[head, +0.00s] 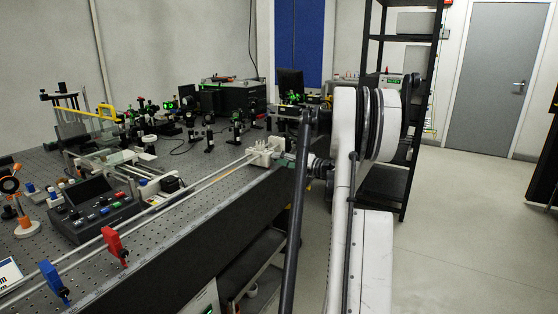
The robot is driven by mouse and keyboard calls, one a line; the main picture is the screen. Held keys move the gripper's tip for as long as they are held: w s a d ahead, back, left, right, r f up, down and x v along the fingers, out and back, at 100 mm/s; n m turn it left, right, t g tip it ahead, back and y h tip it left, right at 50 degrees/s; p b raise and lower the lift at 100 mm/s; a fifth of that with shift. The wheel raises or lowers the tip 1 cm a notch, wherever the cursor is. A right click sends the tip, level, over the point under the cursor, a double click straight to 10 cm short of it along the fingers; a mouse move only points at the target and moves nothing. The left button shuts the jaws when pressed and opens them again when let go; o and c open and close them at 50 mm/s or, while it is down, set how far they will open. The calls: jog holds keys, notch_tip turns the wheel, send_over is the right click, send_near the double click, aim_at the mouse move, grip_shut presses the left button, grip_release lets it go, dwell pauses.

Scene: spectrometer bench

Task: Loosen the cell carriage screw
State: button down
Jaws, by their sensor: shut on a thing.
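A pale cell carriage (264,149) with several small upright pieces on top sits at the right end of a long double rail (205,183), by the bench's front edge. My gripper (284,159) is at the right side of this block, coming in from the right, with its jaws closed against a small part there. That part appears to be the carriage screw, but the jaws hide it and it is too small to make out. I cannot tell how far the screw is turned.
The perforated bench (222,157) carries many optical mounts. A control box (95,208) with coloured buttons stands at left, and red (115,245) and blue (53,280) clamps sit on the rail. A black shelf rack (404,150) stands behind my arm. The floor at right is open.

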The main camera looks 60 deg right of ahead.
jog(key=c, duration=1.7)
grip_release()
jog(key=s, duration=0.8)
jog(key=s+d, duration=0.1)
jog(key=s, duration=0.3)
